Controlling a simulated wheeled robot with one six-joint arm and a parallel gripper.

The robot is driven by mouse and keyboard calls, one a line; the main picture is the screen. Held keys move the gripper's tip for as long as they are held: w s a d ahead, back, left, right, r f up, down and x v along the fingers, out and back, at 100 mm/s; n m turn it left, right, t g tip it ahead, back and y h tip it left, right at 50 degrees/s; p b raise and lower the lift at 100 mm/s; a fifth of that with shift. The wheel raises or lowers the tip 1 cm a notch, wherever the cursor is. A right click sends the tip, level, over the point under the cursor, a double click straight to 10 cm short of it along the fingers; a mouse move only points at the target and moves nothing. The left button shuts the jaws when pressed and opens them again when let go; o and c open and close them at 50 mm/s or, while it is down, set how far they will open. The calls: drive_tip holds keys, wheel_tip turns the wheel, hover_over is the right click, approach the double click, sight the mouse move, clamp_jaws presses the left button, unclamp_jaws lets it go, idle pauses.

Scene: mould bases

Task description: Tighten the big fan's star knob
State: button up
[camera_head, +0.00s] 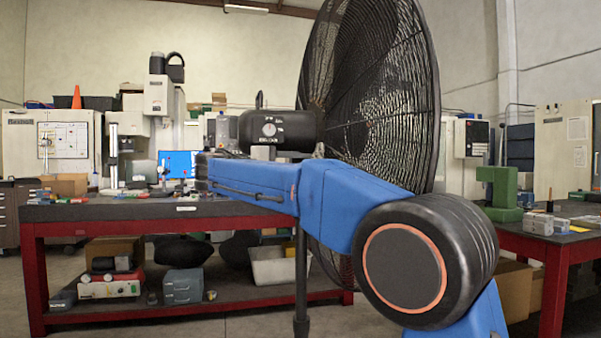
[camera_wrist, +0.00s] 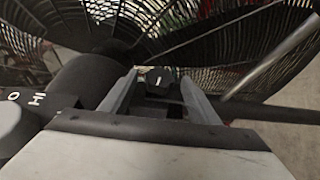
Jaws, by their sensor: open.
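The big black fan (camera_head: 370,90) stands behind my arm, with its round wire cage and dark motor housing (camera_head: 275,130). In the wrist view the fan's cage (camera_wrist: 250,50) fills the background. My gripper (camera_wrist: 152,77) is open, its two grey fingers pointing toward the fan. A small black knob (camera_wrist: 158,82) with a pale mark, apparently the star knob, shows between the fingertips. I cannot tell whether either finger touches it. A dial (camera_wrist: 18,125) marked "O" and "HI" is at the left. In the head view my arm hides the knob and most of the gripper.
A red-framed workbench (camera_head: 120,212) stands behind my arm, with boxes on its lower shelf. The fan's pole (camera_head: 301,280) stands in front of it. A second bench (camera_head: 556,240) with a green block (camera_head: 502,190) is at right. A metal rod (camera_wrist: 275,55) runs right of the fingers.

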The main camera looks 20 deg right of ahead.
drive_tip(key=v, duration=1.7)
drive_tip(key=shift+s, duration=0.15)
drive_tip(key=shift+a, duration=0.1)
